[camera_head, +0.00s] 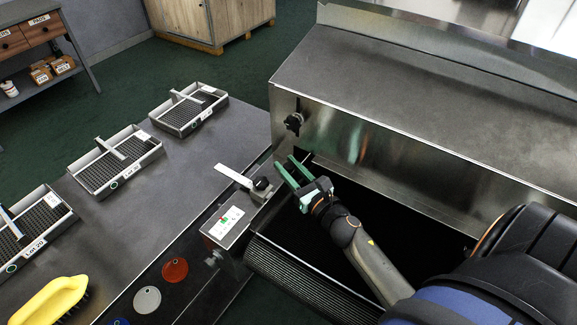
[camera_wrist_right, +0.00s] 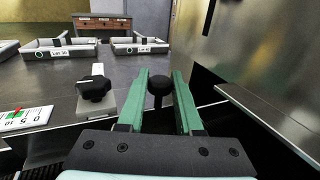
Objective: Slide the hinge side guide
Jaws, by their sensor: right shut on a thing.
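My right gripper (camera_head: 285,171) reaches in from the lower right, over the dark opening beside the metal bench. Its two green fingers (camera_wrist_right: 160,98) are shut on a black ball knob (camera_wrist_right: 158,84), one finger on each side. In the head view the ball knob is hidden or too small to make out. Left of the fingers, a black star knob (camera_wrist_right: 94,87) sits on a grey block with a pale metal strip; it also shows in the head view (camera_head: 262,184). I cannot tell which metal part is the hinge side guide. My left gripper is not in view.
A scale plate (camera_head: 230,221) with coloured marks lies near the bench edge. The steel housing (camera_head: 390,130) with another black knob (camera_head: 293,122) rises behind the gripper. Mesh trays (camera_head: 115,160) and a yellow brush (camera_head: 50,300) stand left. A ribbed belt (camera_head: 300,280) lies below.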

